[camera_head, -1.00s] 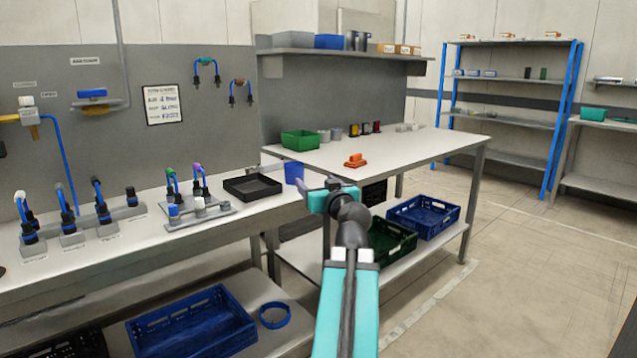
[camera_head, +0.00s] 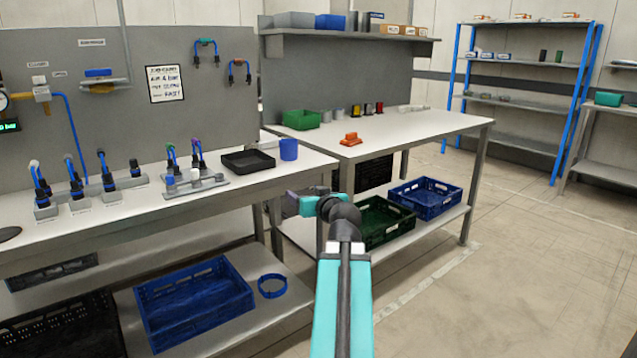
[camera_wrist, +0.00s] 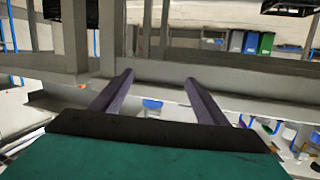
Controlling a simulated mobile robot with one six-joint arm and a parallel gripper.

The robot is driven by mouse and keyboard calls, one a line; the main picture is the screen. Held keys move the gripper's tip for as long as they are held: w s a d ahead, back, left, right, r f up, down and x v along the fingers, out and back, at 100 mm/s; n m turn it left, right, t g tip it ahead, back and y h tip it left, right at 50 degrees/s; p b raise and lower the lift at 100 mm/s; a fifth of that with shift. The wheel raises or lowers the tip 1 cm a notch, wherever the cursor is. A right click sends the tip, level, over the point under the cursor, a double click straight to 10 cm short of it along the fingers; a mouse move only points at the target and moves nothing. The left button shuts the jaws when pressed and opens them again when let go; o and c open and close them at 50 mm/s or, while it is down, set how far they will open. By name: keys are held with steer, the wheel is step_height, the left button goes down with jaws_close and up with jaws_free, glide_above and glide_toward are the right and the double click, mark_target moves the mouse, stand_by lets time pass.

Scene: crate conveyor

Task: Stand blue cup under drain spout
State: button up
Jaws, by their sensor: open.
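The blue cup (camera_head: 289,150) stands upright on the left workbench near its right end, beside a black tray. My gripper (camera_head: 291,204) is in front of the bench, lower in the picture than the cup and apart from it. In the wrist view my gripper (camera_wrist: 159,78) has its two fingers wide apart with nothing held. A small blue shape between them could be the cup, but I cannot tell. A brass fitting (camera_head: 42,96) with a gauge and a blue tube is on the back panel at far left. I cannot tell whether it is the drain spout.
The black tray (camera_head: 248,161) and several hose fittings occupy the left bench (camera_head: 110,217). An orange object (camera_head: 351,139) and a green bin (camera_head: 301,120) are on the right bench. Blue (camera_head: 194,304) and green crates sit on lower shelves. The floor at right is clear.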

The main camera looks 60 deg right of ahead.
steer(key=w+a+f+n+g+y, duration=0.1)
steer(key=w+a+f+y, duration=0.1)
steer(key=w+a+f, duration=0.45)
steer(key=w+a+f+g+y, duration=0.15)
steer(key=a+f, duration=0.25)
steer(key=f, duration=0.6)
steer(key=w+a+f+n+y, duration=0.1)
steer(key=w+a+f+y, duration=0.2)
steer(key=a+f, duration=0.35)
steer(key=a+f+n+g+y, duration=0.1)
steer(key=a+f+g+y, duration=0.25)
steer(key=a+f, duration=1.5)
steer(key=s+a+f+n+g, duration=0.1)
steer(key=s+a+f+g, duration=0.2)
steer(key=s+a+f, duration=0.45)
steer(key=s+a+f+n+g, duration=0.1)
steer(key=s+a+f+g, duration=0.35)
steer(key=a+f, duration=0.5)
steer(key=s+a+f+n+g, duration=0.1)
steer(key=s+a+f+g, duration=0.1)
steer(key=s+f, duration=0.3)
steer(key=s+a+f+n+g+h, duration=0.1)
steer(key=s+a+f, duration=0.3)
steer(key=s, duration=1)
steer(key=shift+f+g, duration=0.75)
steer(key=shift+f, duration=0.2)
